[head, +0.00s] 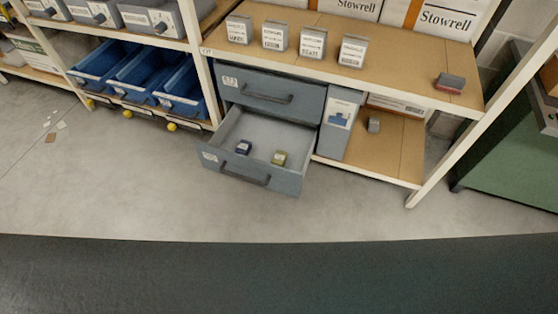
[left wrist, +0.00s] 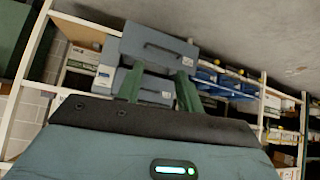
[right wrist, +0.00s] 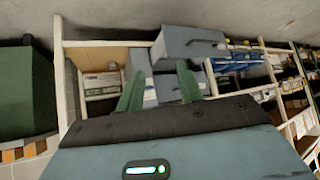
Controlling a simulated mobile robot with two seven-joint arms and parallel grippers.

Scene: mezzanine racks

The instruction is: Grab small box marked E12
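Several small grey boxes with white labels stand in a row on the shelf top in the head view: a first box (head: 239,29), a second box (head: 275,36), a third box (head: 312,43) and a rightmost box (head: 352,50). Their printing is too small to read, so I cannot tell which is E12. Neither gripper shows in the head view.
A closed drawer (head: 268,92) sits above the open one. A grey binder (head: 339,122) stands beside them. A red-and-grey block (head: 450,83) lies at the shelf's right end. Blue bins (head: 180,92) are at left, a green cabinet (head: 510,160) at right. The floor in front is clear.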

